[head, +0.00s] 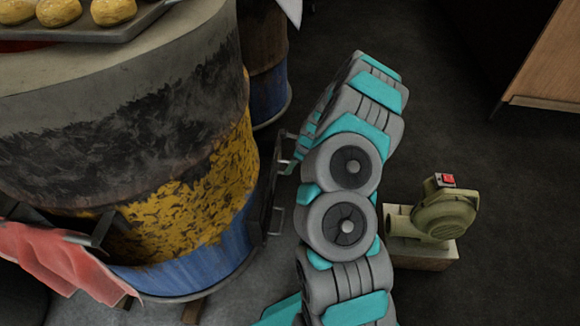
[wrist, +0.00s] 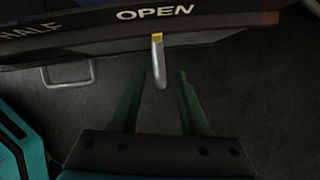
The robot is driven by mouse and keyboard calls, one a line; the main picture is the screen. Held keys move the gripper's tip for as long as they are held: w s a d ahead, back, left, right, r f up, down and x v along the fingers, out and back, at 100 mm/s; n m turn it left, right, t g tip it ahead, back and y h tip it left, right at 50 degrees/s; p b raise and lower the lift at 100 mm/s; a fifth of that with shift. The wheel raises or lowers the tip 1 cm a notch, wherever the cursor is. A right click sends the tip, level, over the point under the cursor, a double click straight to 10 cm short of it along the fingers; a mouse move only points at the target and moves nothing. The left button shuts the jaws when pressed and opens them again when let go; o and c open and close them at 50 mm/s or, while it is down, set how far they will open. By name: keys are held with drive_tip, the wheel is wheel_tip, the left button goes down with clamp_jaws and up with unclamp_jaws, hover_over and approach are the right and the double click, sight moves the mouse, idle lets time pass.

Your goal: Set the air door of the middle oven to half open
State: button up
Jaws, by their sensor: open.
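The near barrel oven (head: 200,190), yellow and blue with a sooty top band, fills the left of the head view. A dark plate (head: 264,205) stands at its right side. In the wrist view this dark plate (wrist: 230,27) carries the words HALF and OPEN. A metal lever (wrist: 160,68) with a yellow top sits just under OPEN. My gripper (wrist: 162,76) is open, its two green fingers pointing at the plate. The lever's lower end lies between the fingertips, with a gap visible on each side.
A metal loop handle (wrist: 68,77) is left of the fingers. A second barrel (head: 266,65) stands behind the near one. A green blower (head: 440,215) on a block is right of my arm. A red cloth (head: 62,262) hangs at the front left. Dark floor lies open at right.

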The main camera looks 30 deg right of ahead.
drive_tip(key=shift+w+a+f, duration=0.1)
drive_tip(key=shift+a+f, duration=0.05)
drive_tip(key=shift+f, duration=0.2)
drive_tip(key=shift+c, duration=0.3)
clamp_jaws()
idle(0.9)
